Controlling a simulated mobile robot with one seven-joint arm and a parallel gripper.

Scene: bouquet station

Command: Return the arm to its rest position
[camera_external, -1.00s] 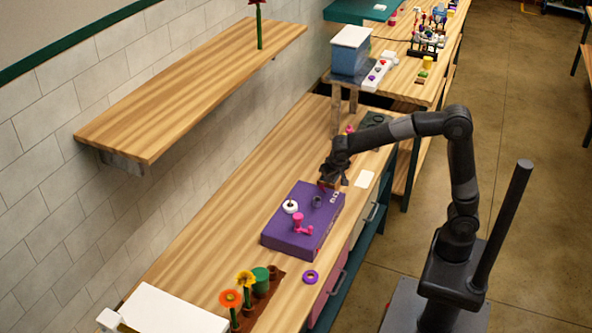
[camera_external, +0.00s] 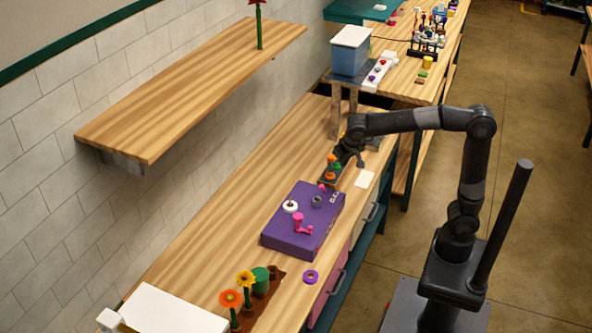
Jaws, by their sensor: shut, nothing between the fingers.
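My arm reaches from its base at the right over the wooden bench. My gripper (camera_external: 356,158) hangs above the bench, up and to the right of the purple box (camera_external: 287,243). Its fingers look shut and hold nothing; they are small and dark here. Just left of the gripper and partly behind it are small orange and green pieces (camera_external: 331,169). I cannot tell whether they touch the gripper.
On the purple box are a white ring (camera_external: 290,207), a grey ring (camera_external: 317,201) and a pink piece (camera_external: 301,223). A purple ring (camera_external: 311,276) and flowers (camera_external: 238,290) stand in front. A wooden shelf (camera_external: 190,90) overhangs the left. A blue bin (camera_external: 350,52) stands behind.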

